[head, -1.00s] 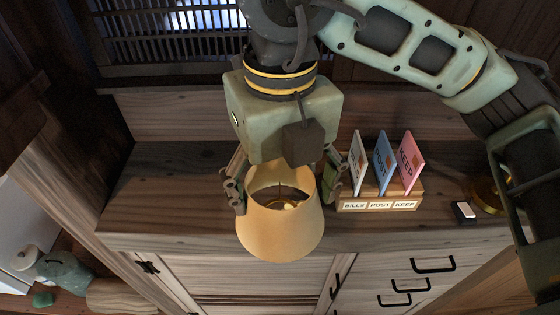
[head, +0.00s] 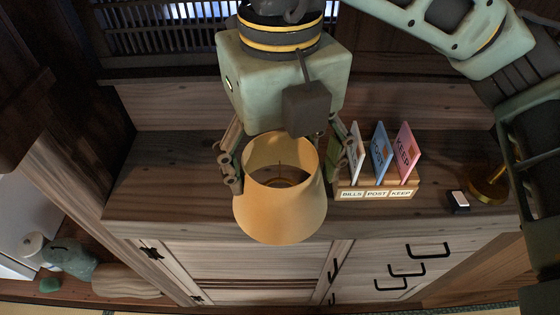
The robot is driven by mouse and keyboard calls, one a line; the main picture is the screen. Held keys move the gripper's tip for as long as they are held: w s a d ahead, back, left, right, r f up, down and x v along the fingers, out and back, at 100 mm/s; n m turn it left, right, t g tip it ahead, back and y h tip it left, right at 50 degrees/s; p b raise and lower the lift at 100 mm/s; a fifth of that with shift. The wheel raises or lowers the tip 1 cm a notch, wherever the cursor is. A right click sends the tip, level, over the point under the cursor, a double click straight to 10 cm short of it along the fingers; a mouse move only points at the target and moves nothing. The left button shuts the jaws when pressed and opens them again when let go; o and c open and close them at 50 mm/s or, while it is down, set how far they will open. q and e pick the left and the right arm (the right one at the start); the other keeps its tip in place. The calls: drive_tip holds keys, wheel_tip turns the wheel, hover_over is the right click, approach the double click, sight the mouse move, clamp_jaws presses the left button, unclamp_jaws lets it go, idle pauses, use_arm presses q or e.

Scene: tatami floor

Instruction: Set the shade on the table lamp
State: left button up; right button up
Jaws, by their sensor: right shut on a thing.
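The lampshade (head: 280,218) is a tan, flared shade, narrower at the top, held roughly upright over the front of the wooden cabinet top. My right gripper (head: 286,176) points down from above, with its fingers on either side of the shade's upper part. Through the open top I see a thin rod and a dark inside. A round brass foot with a stem (head: 488,186), which looks like the table lamp's, stands at the cabinet's right end, well apart from the shade. My arm partly hides it. My left gripper is not in view.
A wooden letter holder (head: 377,191) marked BILLS, POST and KEEP, with upright cards, stands close right of the shade. A small black-and-white block (head: 459,202) lies beside the brass foot. The cabinet top (head: 165,195) is clear on the left.

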drive_tip(key=shift+r+p, duration=1.2)
drive_tip(key=shift+r, duration=1.15)
